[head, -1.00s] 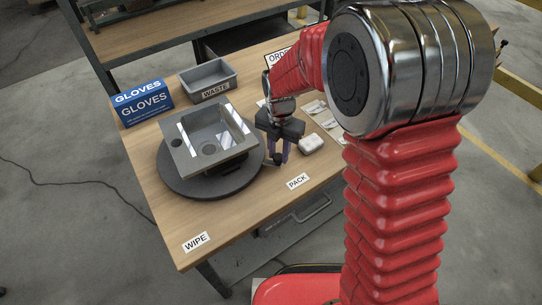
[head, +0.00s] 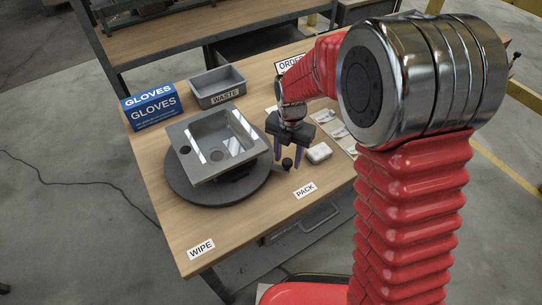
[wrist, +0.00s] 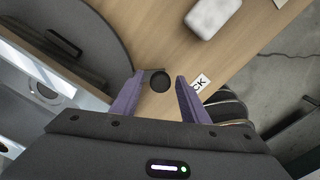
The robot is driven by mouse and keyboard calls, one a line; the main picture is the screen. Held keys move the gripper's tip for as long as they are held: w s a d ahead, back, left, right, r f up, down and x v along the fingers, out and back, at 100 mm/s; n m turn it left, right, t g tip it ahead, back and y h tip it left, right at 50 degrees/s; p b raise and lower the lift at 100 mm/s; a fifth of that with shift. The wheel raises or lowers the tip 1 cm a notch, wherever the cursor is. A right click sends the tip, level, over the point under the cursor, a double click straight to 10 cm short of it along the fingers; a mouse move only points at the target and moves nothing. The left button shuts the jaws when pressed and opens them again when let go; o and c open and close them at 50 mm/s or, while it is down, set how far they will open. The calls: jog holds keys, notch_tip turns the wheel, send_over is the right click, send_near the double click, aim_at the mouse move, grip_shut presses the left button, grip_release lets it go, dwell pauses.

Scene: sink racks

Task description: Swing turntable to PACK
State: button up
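The turntable (head: 190,193) is a dark round disc on the wooden table, carrying a grey sink (head: 222,172) with a square basin and a round hole. The turntable also shows at the upper left of the wrist view (wrist: 100,30). A round black knob (head: 287,163) stands by the disc's right edge, on the PACK side; its link to the disc is hard to see. My gripper (head: 288,160) points down over it with purple fingers open. In the wrist view the knob (wrist: 160,82) shows between the fingertips, with gaps both sides. The PACK label (head: 305,190) lies just beyond.
The WIPE label (head: 201,249) is at the front left corner. A blue gloves box (head: 152,108) and a grey WASTE bin (head: 218,88) stand behind the turntable. A white packet (head: 319,152) and papers (head: 333,124) lie right of my gripper.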

jog(key=shift+o, duration=0.2)
jog(key=shift+r, duration=0.1)
notch_tip(320, 180, up, 14)
jog(key=shift+f, duration=0.2)
dwell(0.4)
dwell(0.5)
